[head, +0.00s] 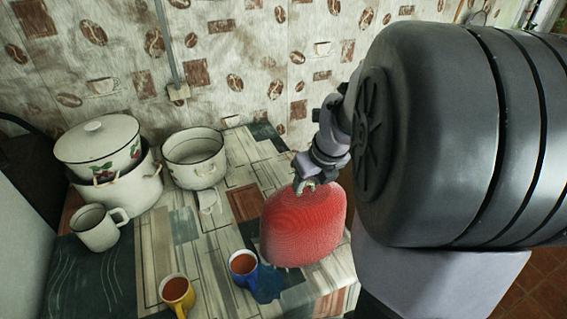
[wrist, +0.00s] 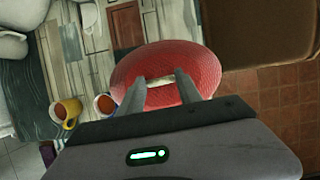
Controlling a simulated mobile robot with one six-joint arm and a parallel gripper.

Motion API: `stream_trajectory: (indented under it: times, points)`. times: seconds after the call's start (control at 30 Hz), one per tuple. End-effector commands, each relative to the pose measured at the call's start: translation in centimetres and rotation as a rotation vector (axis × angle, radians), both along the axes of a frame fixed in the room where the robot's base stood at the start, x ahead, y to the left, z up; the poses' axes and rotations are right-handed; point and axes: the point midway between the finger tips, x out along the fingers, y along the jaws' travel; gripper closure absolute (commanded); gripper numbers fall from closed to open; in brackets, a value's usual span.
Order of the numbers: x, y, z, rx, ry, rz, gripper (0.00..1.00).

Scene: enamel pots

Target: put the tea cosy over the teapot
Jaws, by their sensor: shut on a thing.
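The red knitted tea cosy (head: 305,228) is in the middle of the head view, over the front right part of the table. My gripper (head: 306,186) is shut on its top. In the wrist view the cosy (wrist: 165,60) lies beyond the fingers of my gripper (wrist: 160,84), with a pale piece between the tips. The cosy looks roughly upright. I cannot make out the teapot in either view; the cosy may hide it. I cannot tell whether the cosy's lower rim touches anything.
A blue mug (head: 243,264) stands just left of the cosy, and a yellow mug (head: 177,291) further left. A white mug (head: 97,228), a lidded pot (head: 132,190) and an open pot (head: 194,158) stand at the left and back. The patterned table (head: 160,240) has bare room between them.

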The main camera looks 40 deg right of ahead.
Motion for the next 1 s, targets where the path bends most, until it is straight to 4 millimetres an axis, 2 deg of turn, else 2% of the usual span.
stream_trajectory:
  times: [0.17,0.2,0.3,0.53,0.63,0.67,1.0]
  points:
    - [0.02,-0.01,-0.05,0.000,0.000,0.000,1.00]
    - [0.01,-0.01,-0.06,0.000,0.000,0.000,0.53]
    - [0.02,-0.01,-0.06,0.000,0.000,0.000,0.33]
    - [0.01,-0.01,-0.06,0.000,0.000,0.000,0.33]
    - [0.01,0.00,-0.07,0.000,0.000,0.000,0.14]
    - [0.01,0.00,-0.07,0.000,0.000,0.000,0.12]
    - [0.01,0.00,0.19,0.000,0.000,0.000,0.12]
